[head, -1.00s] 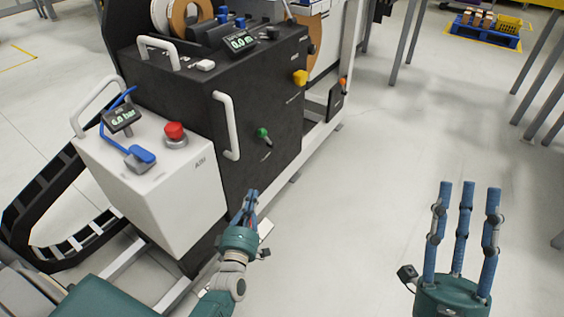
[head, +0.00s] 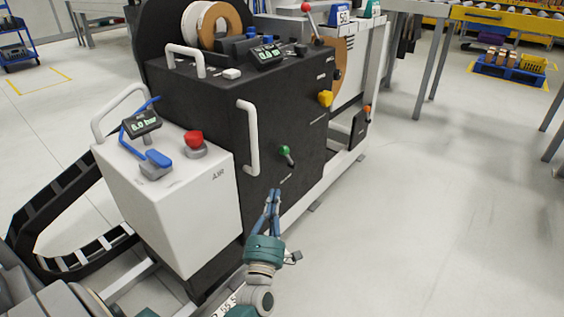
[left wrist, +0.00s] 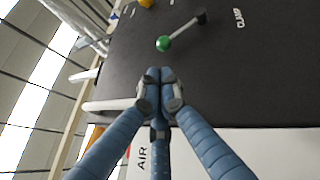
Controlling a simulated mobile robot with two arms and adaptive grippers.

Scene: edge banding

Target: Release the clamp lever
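The clamp lever is a short dark arm with a green ball knob (head: 284,150) on the black side panel of the machine. In the left wrist view its green knob (left wrist: 163,44) shows just beyond my fingertips, with the arm slanting up to the right towards a pivot near the word CLAMP. My left gripper (head: 273,193) is below the knob in the head view, with a gap between them. In the left wrist view the blue fingers of my left gripper (left wrist: 160,73) come together at the tips, with nothing visible between them. My right gripper is out of view.
The white air box (head: 175,205) has a red button (head: 194,141) and a blue lever (head: 157,161). A white vertical handle (head: 250,140) stands out from the panel left of the knob. A yellow knob (head: 325,98) is higher up.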

